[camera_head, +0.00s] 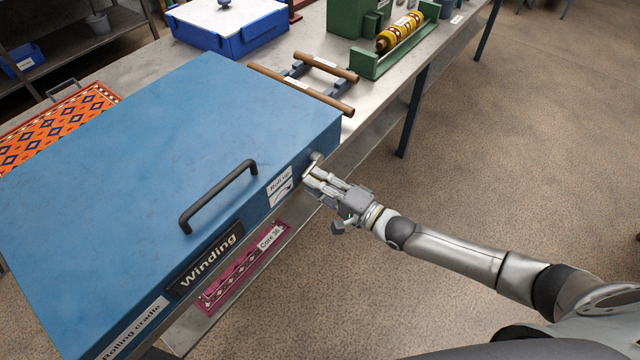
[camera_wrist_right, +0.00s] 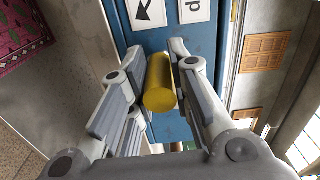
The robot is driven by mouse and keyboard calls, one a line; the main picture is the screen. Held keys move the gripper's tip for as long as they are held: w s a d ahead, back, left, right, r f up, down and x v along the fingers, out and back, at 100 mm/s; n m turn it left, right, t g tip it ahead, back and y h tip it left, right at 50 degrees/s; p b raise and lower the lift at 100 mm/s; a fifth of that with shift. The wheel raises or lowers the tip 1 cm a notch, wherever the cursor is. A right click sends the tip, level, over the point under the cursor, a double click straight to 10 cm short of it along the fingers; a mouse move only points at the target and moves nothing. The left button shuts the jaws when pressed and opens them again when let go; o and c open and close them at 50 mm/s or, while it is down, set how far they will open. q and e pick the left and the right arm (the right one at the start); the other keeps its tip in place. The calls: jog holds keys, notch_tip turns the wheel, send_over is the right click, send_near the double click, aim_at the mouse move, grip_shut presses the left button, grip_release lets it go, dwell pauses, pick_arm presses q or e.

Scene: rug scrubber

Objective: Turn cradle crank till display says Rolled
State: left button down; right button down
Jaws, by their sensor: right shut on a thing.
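The blue rolling cradle (camera_head: 150,140) stands on the metal bench and fills the left of the head view. Its display (camera_head: 207,258) reads "Winding". A "Roll up" label with an arrow (camera_head: 280,186) is on its front face, near the right end. My right gripper (camera_head: 314,172) is at that end, beside the label. In the right wrist view its fingers (camera_wrist_right: 160,85) are on both sides of the yellow crank handle (camera_wrist_right: 160,88), shut on it. In the head view the gripper mostly hides the crank. My left gripper is not in view.
A black bar handle (camera_head: 218,195) sticks up from the cradle lid. A pink patterned rug (camera_head: 225,285) marked "Core 36" lies below the front. Wooden rollers (camera_head: 300,88), a blue box (camera_head: 230,35) and a green stand (camera_head: 385,60) are farther along the bench. Floor at right is clear.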

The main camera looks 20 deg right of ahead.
jog(key=m, duration=0.2)
jog(key=r+m+b, duration=0.1)
jog(key=shift+s+a+r+m, duration=0.1)
jog(key=shift+s+a+m, duration=0.1)
jog(key=shift+m, duration=0.2)
jog(key=m+b, duration=0.1)
jog(key=r+m+b, duration=0.1)
jog(key=m, duration=0.1)
jog(key=shift+w+d+r, duration=0.15)
jog(key=shift+d+r, duration=0.05)
jog(key=shift+r, duration=0.1)
jog(key=m, duration=0.1)
jog(key=m+b, duration=0.1)
jog(key=r+m+b, duration=0.1)
jog(key=shift+w+d, duration=0.25)
jog(key=m+b, duration=0.1)
jog(key=r+m+b, duration=0.1)
jog(key=d+m+b, duration=0.1)
jog(key=shift+w+r+m, duration=0.15)
jog(key=shift+w+m, duration=0.15)
jog(key=shift+w, duration=0.05)
jog(key=shift+w+d+r+m+b, duration=0.15)
jog(key=shift+r+m+b, duration=0.1)
jog(key=shift+m+b, duration=0.25)
jog(key=shift+w+d+r+m+b, duration=0.15)
jog(key=shift+r+m+b, duration=0.15)
jog(key=shift+m, duration=0.3)
jog(key=shift+w+d+r, duration=0.1)
jog(key=shift+r, duration=0.05)
